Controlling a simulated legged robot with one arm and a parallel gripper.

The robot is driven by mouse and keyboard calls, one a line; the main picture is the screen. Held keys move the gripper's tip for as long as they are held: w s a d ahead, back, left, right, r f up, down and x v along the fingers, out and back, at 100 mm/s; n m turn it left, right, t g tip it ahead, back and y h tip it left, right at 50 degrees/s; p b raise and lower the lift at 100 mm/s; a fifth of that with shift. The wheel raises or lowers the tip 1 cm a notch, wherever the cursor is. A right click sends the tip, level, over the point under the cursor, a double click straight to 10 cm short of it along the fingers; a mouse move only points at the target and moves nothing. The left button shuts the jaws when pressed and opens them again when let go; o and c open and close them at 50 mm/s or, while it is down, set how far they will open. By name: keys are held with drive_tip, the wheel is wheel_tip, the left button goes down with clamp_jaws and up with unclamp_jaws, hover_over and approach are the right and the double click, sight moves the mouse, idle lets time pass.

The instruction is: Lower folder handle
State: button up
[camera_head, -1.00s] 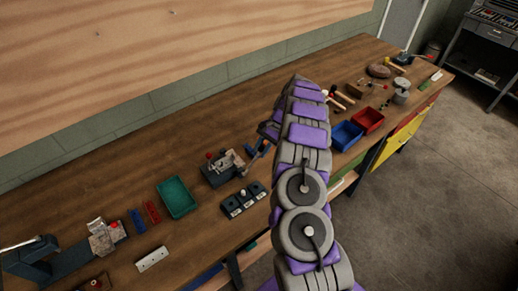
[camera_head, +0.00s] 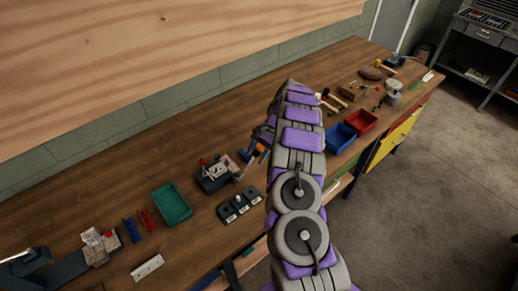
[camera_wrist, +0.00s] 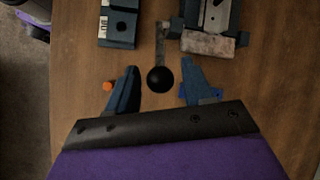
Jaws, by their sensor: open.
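The folder (camera_head: 213,175) is a small grey metal device with a red knob, on the wooden bench left of my arm. In the wrist view part of its body (camera_wrist: 210,18) shows at the top, cut off by the frame edge. Its handle seems to be the thin metal lever ending in a black ball (camera_wrist: 160,79). My gripper (camera_wrist: 157,88) is open, one blue-grey finger on each side of the ball, with gaps on both sides. In the head view my arm hides most of my gripper.
A dark block with white labels (camera_wrist: 118,22) lies left of the lever; it also shows in the head view (camera_head: 240,205). A small orange piece (camera_wrist: 107,86) is beside the left finger. A green tray (camera_head: 171,205), a blue bin (camera_head: 340,138) and a red bin (camera_head: 361,121) stand on the bench.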

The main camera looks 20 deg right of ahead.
drive_tip(key=p+v, duration=0.8)
drive_tip(key=v, duration=0.9)
drive_tip(key=shift+d, duration=0.3)
idle(0.3)
